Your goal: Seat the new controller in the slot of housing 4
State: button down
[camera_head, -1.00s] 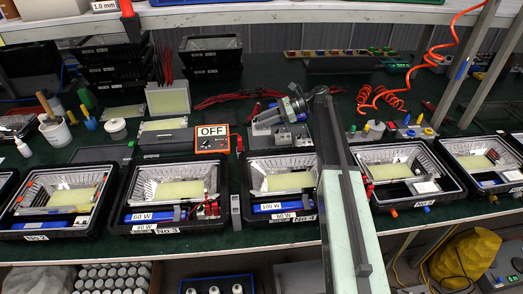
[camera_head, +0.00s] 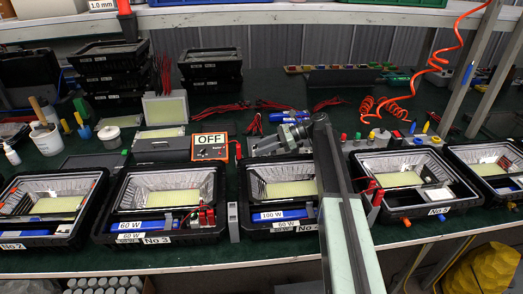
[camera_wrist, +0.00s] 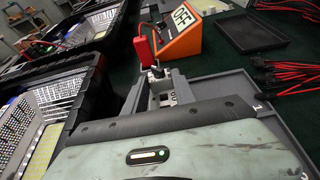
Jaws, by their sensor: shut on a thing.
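Housing 4 (camera_head: 256,228) is the black-framed floodlight partly covered by my arm. Its label is partly hidden. A blue controller marked 100 W (camera_head: 280,215) lies along its front; the right end is hidden. Other blue bars (camera_head: 289,115) show on the bench behind my gripper; I cannot tell which controller is the new one. My gripper (camera_head: 291,131) is low over a grey fixture (camera_head: 262,146) behind housing 4. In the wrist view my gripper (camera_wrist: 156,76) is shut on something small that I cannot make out.
The orange OFF box (camera_head: 210,147) stands left of my gripper, with a red clip (camera_wrist: 143,45) beside it. Housing 3 (camera_head: 105,235) and housing 5 (camera_head: 460,205) flank housing 4. Red wires (camera_wrist: 285,75) lie behind. A black tray (camera_wrist: 250,33) is in the wrist view.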

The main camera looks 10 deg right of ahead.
jog(key=shift+f+b, duration=0.3)
jog(key=shift+f, duration=0.05)
jog(key=c, duration=1)
grip_release()
jog(key=shift+r, duration=0.1)
